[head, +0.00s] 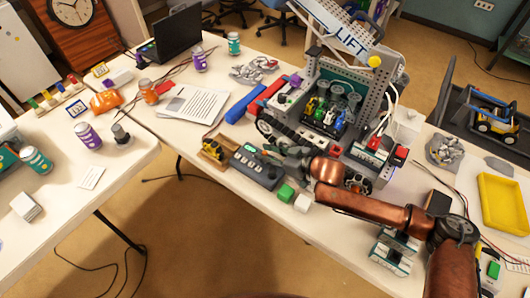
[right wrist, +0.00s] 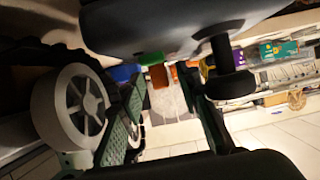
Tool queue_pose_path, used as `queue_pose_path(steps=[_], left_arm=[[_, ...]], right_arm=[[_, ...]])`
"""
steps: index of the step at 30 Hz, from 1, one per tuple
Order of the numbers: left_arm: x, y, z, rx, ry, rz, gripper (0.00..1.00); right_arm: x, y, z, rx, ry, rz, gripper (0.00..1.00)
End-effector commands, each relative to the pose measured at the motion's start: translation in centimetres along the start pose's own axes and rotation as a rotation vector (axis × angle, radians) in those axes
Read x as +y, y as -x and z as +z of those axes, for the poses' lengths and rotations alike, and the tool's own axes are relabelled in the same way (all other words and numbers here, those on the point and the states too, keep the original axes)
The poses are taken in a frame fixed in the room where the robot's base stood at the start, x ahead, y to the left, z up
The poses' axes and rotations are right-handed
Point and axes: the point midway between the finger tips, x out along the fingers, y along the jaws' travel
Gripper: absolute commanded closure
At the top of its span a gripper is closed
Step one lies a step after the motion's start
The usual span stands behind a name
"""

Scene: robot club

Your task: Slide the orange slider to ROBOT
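A dark grey control box (head: 257,167) with small controls on its top lies on the table near the front edge. I cannot clearly make out an orange slider on it, nor any lettering. My right gripper (head: 281,154) is beside the far right edge of the box, low over the table; the arm reaches in from the right. In the right wrist view, dark grey parts fill the top and bottom and hide much. My left gripper is not in view.
A wheeled kit robot (head: 338,96) stands close behind my right gripper; a pale wheel (right wrist: 81,106) is near in the right wrist view.

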Motion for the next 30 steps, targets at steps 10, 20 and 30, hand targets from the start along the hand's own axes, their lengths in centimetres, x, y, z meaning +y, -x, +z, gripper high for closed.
queue_pose_path(steps=[10,20,30], left_arm=[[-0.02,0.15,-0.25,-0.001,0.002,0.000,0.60],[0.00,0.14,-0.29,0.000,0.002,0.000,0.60],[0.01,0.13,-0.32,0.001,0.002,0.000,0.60]], right_arm=[[-0.11,-0.41,-0.08,0.000,0.001,-0.002,0.70],[-0.11,-0.39,-0.07,0.000,0.001,-0.002,0.92],[-0.09,-0.38,-0.06,0.000,0.001,-0.002,1.00]])
